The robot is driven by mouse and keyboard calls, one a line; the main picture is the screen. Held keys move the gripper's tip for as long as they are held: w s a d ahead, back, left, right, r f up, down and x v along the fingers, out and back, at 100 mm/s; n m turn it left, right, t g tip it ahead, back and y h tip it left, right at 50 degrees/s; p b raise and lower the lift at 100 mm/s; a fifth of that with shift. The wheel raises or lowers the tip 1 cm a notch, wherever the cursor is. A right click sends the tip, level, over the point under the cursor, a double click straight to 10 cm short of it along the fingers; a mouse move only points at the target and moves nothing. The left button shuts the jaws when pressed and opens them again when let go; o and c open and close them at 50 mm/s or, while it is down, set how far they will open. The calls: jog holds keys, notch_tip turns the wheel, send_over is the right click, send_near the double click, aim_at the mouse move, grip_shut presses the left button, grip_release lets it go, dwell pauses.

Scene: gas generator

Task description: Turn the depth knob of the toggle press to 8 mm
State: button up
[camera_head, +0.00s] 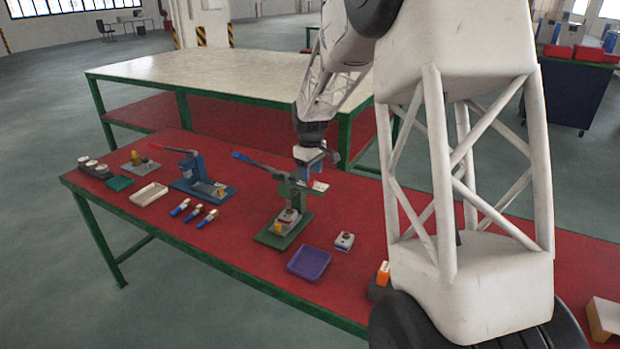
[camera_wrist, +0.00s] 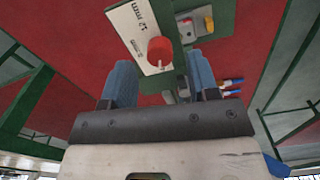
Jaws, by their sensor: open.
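In the head view my gripper (camera_head: 312,156) is beside the press's upper part.
A purple tray (camera_head: 309,263) and a small grey box with a button (camera_head: 344,241) stand right of the press. A blue press (camera_head: 195,175), several blue-and-white tubes (camera_head: 194,212) and a cream tray (camera_head: 149,194) are to its left. The bench front is clear.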

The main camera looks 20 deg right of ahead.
jog(key=shift+f, duration=1.2)
jog(key=c, duration=0.9)
jog(key=shift+c, duration=0.2)
jog(key=shift+m, duration=0.4)
jog(key=m, duration=1.3)
